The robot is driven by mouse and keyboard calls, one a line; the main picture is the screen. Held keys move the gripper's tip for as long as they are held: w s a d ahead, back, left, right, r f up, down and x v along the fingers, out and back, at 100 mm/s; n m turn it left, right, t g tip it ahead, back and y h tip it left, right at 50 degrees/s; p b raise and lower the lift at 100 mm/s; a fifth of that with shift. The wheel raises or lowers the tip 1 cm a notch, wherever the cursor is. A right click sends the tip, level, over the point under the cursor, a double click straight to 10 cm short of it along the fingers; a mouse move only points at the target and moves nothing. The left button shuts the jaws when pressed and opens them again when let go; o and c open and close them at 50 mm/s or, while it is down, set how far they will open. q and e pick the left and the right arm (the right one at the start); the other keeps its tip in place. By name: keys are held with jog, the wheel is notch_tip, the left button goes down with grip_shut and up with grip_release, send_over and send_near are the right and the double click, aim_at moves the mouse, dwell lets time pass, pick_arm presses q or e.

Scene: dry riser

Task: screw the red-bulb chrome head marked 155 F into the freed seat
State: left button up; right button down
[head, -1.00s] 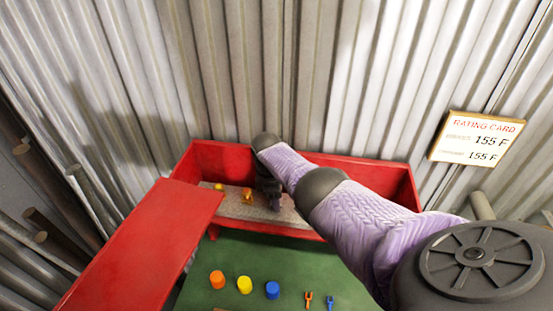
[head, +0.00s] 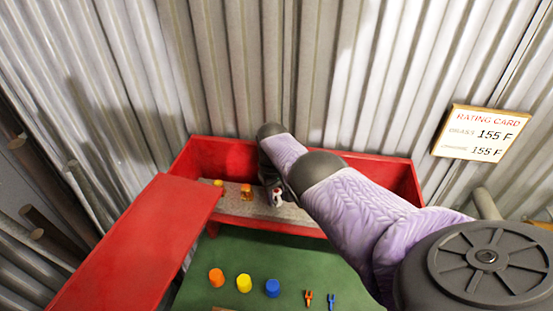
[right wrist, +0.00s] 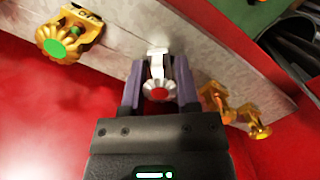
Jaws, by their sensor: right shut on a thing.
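My right gripper (head: 276,203) is over the pale shelf inside the red box. In the right wrist view its two purple fingers (right wrist: 160,96) are shut on a chrome head (right wrist: 159,91) with a fluted rim and a red centre. The chrome head also shows as a small red and white spot in the head view (head: 278,211). I cannot read a marking on it. Whether it touches a seat is not clear. My left gripper is not in view.
A brass head with a green centre (right wrist: 54,44) and brass heads with orange-red centres (right wrist: 258,131) flank the gripper. The red box (head: 228,152) has an open red lid (head: 140,245). Orange (head: 216,278), yellow (head: 244,284) and blue (head: 272,288) caps stand on the green surface. A rating card (head: 482,133) reads 155 F.

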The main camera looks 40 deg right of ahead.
jog(key=shift+c, duration=1.4)
grip_release()
